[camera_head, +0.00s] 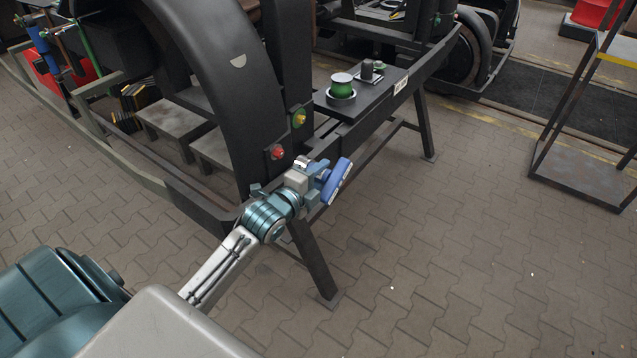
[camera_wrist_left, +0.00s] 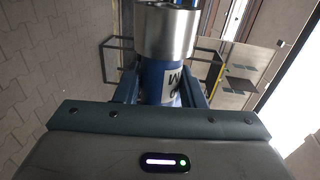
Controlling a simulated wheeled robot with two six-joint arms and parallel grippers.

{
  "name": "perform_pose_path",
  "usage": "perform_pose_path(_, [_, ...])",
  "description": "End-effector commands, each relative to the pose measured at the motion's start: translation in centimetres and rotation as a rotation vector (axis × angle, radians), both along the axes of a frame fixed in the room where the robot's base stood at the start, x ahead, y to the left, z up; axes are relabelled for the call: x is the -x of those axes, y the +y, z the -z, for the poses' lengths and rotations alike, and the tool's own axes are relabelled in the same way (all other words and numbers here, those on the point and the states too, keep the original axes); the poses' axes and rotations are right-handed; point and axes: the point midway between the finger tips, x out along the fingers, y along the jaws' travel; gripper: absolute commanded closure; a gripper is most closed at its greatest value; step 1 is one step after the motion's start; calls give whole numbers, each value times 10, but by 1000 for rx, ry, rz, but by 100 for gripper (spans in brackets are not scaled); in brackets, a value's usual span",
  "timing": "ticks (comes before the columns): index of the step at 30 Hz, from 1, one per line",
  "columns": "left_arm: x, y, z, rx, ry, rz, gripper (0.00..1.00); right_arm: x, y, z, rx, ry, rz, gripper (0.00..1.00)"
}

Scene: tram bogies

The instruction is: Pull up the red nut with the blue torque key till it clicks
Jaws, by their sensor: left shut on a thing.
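The red nut (camera_head: 277,152) sits on a dark plate on the black bogie frame, left of and a little above my left gripper. My left gripper (camera_head: 318,180) is shut on the blue torque key (camera_head: 337,181). In the left wrist view the key (camera_wrist_left: 160,84) stands between the two fingers, with its silver metal head (camera_wrist_left: 167,32) beyond them. In the head view the key is tilted and appears apart from the red nut. The fingertips are partly hidden by the wrist. My right gripper is not in view.
A yellow nut (camera_head: 299,118) sits above and right of the red one. A dark bench (camera_head: 350,105) holds a green spool (camera_head: 341,88) and small parts. A bench leg (camera_head: 313,262) stands below my gripper. The paved floor at right is clear up to a metal rack (camera_head: 580,175).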

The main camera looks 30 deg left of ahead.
Motion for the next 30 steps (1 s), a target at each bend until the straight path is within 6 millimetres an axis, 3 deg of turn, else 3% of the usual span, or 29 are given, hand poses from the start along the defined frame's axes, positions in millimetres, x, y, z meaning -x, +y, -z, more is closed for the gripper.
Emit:
perform_pose_path(18, [-2,4,-2,-24,-6,0,100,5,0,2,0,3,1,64])
perform_pose_path(30, [-4,31,-1,-25,-5,-1,100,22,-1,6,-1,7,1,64])
